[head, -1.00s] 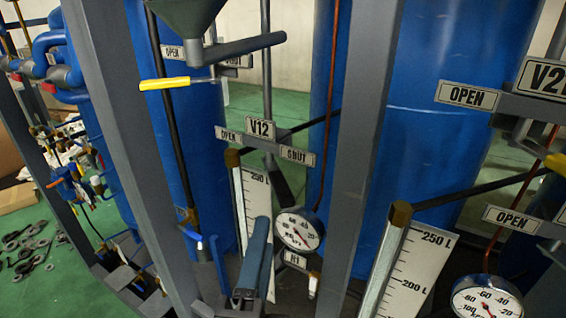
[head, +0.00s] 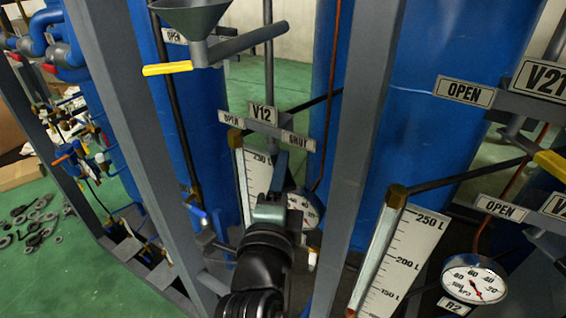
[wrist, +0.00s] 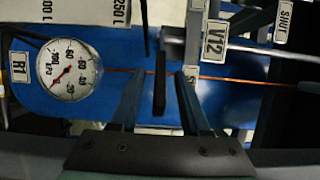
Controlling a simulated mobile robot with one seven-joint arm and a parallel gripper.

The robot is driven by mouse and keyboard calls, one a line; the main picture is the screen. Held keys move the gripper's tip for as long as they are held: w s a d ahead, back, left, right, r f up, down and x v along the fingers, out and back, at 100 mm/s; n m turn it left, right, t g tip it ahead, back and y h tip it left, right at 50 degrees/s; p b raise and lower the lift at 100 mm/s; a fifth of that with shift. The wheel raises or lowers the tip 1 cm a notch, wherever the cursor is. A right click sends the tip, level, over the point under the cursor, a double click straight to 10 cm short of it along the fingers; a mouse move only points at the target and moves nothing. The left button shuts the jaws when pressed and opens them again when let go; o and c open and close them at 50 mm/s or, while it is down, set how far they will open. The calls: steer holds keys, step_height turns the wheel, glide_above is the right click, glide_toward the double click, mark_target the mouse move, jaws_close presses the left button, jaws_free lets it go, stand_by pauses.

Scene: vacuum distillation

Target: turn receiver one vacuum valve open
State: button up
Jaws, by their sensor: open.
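The V12 sign (head: 262,114) sits on a grey bracket, with an OPEN plate (head: 231,117) on its left and a SHUT plate (head: 298,141) on its right. My gripper (head: 282,165) is just below this bracket, pointing away from me. In the wrist view my gripper (wrist: 159,74) is open, and a dark upright bar (wrist: 160,85) shows between its fingers, with gaps on both sides. This bar may be the valve handle; I cannot tell its depth. The V12 sign (wrist: 215,38) also shows there, right of the bar. In the head view my gripper hides the area below the sign.
The R1 gauge (wrist: 68,70) is left of my fingers; a thin copper line (wrist: 230,80) runs behind them. Grey posts (head: 357,150) stand on either side of my arm. A yellow handle (head: 167,69) is above left. Blue tanks (head: 440,110) stand behind.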

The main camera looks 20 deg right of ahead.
steer(key=shift+w+d, duration=0.25)
steer(key=shift+w, duration=0.15)
jaws_close()
steer(key=shift+f, duration=0.1)
stand_by(1.2)
